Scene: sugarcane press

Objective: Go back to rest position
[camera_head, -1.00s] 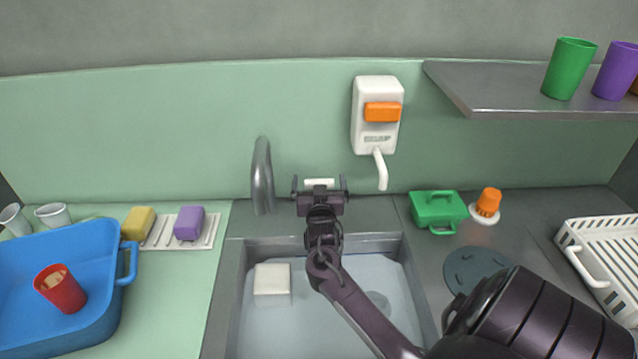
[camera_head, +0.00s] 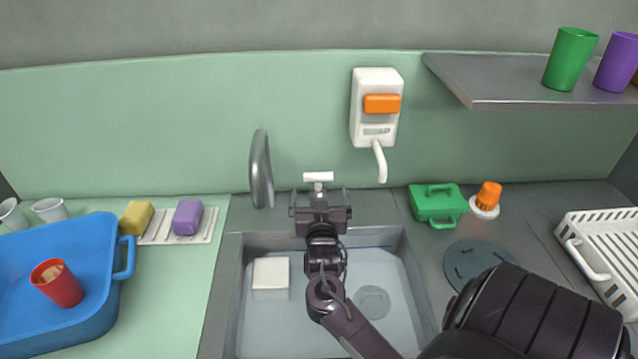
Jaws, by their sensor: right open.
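My right gripper (camera_head: 320,200) is open and empty in the head view. It is over the back edge of the sink (camera_head: 232,290), just in front of a small white tap handle (camera_head: 318,177). The handle shows beyond the fingertips, and I cannot tell how far apart they are. My right arm comes in from the lower right across the sink. My left gripper is not in view.
A curved metal faucet (camera_head: 261,170) stands left of the gripper. A white dispenser (camera_head: 375,130) with an orange button hangs on the wall. A green box (camera_head: 437,207) and orange-topped item (camera_head: 487,198) are right. A blue basin (camera_head: 100,285) holding a red cup (camera_head: 58,284) is left.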

